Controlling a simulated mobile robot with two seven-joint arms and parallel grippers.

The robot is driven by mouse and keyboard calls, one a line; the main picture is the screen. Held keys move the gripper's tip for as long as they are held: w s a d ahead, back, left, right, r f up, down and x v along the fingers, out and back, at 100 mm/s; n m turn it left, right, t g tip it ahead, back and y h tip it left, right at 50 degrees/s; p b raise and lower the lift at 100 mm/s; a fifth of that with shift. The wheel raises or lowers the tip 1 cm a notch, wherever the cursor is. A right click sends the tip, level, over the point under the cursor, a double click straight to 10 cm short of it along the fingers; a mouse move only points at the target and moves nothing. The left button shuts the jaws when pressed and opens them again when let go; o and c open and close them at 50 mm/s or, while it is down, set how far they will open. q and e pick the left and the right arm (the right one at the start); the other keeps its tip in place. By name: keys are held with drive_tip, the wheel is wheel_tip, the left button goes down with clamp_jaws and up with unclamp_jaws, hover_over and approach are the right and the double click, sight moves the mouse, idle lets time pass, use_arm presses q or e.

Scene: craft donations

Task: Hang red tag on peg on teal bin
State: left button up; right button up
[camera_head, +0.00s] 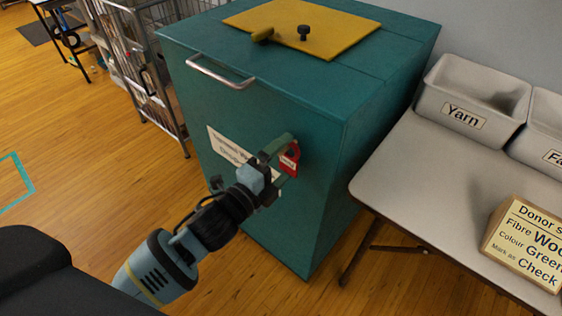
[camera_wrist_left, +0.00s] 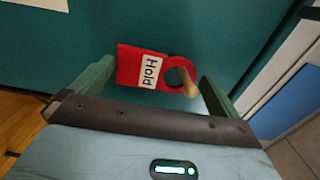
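The red tag (camera_head: 289,160) is at the front of the teal bin (camera_head: 325,180), near its right edge. In the left wrist view the tag (camera_wrist_left: 128,68) shows the word "Hold". The round wooden peg (camera_wrist_left: 189,86) pokes through the tag's ring, so the tag is around the peg. My left gripper (camera_head: 285,159) is in front of the tag. In the left wrist view its green fingers stand apart on either side of the tag and peg, with gaps showing. My right gripper is not in view.
A pale table (camera_head: 430,190) to the right holds grey tubs, one labelled "Yarn" (camera_head: 470,95), and a donor card (camera_head: 530,245). The bin has a metal handle (camera_head: 220,75), a white label (camera_head: 228,150) and a yellow lid panel (camera_head: 335,30). A wire cage (camera_head: 160,90) stands behind left.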

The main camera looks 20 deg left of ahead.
use_arm(q)
drive_tip(key=v, duration=0.7)
drive_tip(key=shift+s+a, duration=0.15)
drive_tip(key=shift+s, duration=0.2)
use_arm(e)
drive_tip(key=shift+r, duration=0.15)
use_arm(q)
drive_tip(key=s+f+n+g+y+p, duration=0.1)
drive_tip(key=s+f+n+g+p, duration=0.1)
drive_tip(key=s+n+p, duration=0.4)
drive_tip(key=s+a+f+n+g+y+p, duration=0.1)
drive_tip(key=s+n+p, duration=0.6)
drive_tip(key=s, duration=0.7)
drive_tip(key=s+a+f+n+g+y+p, duration=0.1)
drive_tip(key=s+n+g+p, duration=0.4)
drive_tip(key=s, duration=0.5)
wheel_tip(320, 180, down, 3)
drive_tip(key=shift+s+a+r+n+y+p, duration=0.25)
drive_tip(key=shift+n+y+p, duration=0.45)
drive_tip(key=shift+n, duration=0.3)
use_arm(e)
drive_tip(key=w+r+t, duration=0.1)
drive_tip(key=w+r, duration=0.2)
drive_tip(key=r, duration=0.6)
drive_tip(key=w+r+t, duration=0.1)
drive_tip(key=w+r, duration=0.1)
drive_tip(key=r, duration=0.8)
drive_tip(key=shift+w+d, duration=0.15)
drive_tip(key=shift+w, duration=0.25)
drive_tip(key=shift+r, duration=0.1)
